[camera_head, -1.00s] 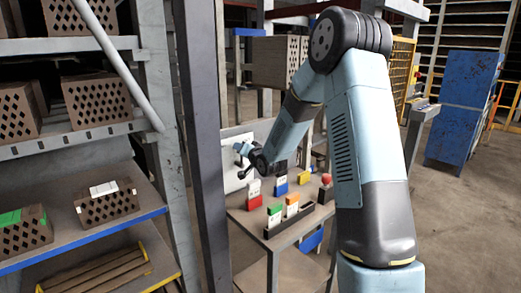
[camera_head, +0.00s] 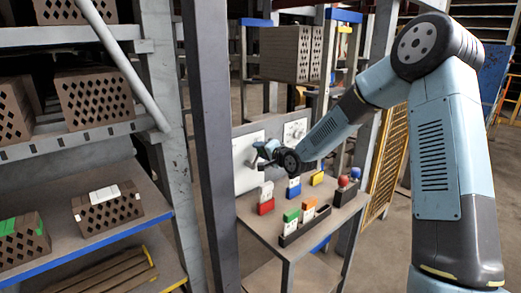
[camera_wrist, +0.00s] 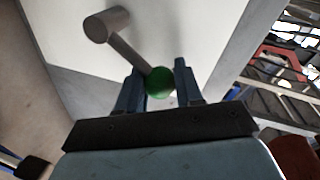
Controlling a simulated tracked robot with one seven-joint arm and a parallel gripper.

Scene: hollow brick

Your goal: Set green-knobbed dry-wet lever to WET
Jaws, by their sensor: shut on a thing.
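The green knob (camera_wrist: 161,83) of the lever sits between the two fingers of my gripper (camera_wrist: 158,68) in the wrist view, and the fingers are shut on it. The lever's grey rod (camera_wrist: 127,50) runs from the knob up and left to a round pivot (camera_wrist: 107,25) on a pale panel (camera_wrist: 170,25). In the head view my gripper (camera_head: 264,153) is at the front of the white panel (camera_head: 247,174) behind the table. The knob is hidden there, and no DRY or WET marking can be read.
A table (camera_head: 325,228) in front of the panel holds red, blue, green, orange and yellow blocks and a dark tray (camera_head: 305,226). A second white panel (camera_head: 296,131) with a dial is to the right. A grey post (camera_head: 209,150) and brick shelves (camera_head: 90,150) stand at left.

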